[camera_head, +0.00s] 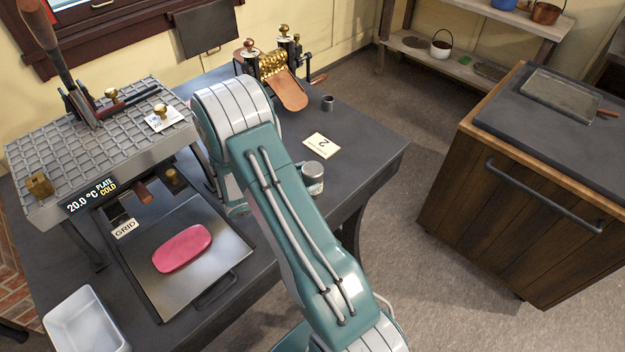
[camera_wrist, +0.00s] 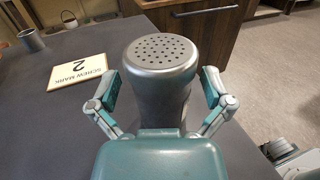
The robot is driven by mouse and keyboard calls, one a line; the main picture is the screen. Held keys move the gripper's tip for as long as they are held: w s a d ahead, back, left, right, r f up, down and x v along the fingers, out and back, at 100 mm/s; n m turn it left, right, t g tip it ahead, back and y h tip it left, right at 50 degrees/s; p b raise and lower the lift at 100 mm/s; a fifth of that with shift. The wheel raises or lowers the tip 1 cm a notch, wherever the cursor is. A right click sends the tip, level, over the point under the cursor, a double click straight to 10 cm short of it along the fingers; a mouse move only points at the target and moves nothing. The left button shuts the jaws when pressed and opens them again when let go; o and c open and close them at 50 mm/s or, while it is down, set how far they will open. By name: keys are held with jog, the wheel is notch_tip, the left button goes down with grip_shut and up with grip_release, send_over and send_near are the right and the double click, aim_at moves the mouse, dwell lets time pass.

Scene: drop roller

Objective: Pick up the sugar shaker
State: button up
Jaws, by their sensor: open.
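The sugar shaker (camera_wrist: 161,62) is a metal canister with a domed, perforated lid. It stands upright on the dark table, and in the head view the shaker (camera_head: 312,178) shows just right of my arm, near the table's right edge. In the wrist view my gripper (camera_wrist: 162,92) is open, with one finger on each side of the shaker. Gaps show between the fingers and the shaker's sides. The shaker's lower body is hidden behind my gripper's palm.
A card reading "SCREW MARK 2" (camera_wrist: 78,72) and a small grey cup (camera_head: 328,103) lie behind the shaker. A brass roller machine (camera_head: 275,65) stands at the back. A pink slab (camera_head: 182,248) lies on a metal tray at left. A wooden cabinet (camera_head: 520,190) stands apart at right.

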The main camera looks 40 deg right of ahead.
jog(key=shift+s+d, duration=0.15)
jog(key=shift+d, duration=0.3)
jog(key=shift+a, duration=0.1)
jog(key=c, duration=1)
jog(key=shift+c, duration=0.2)
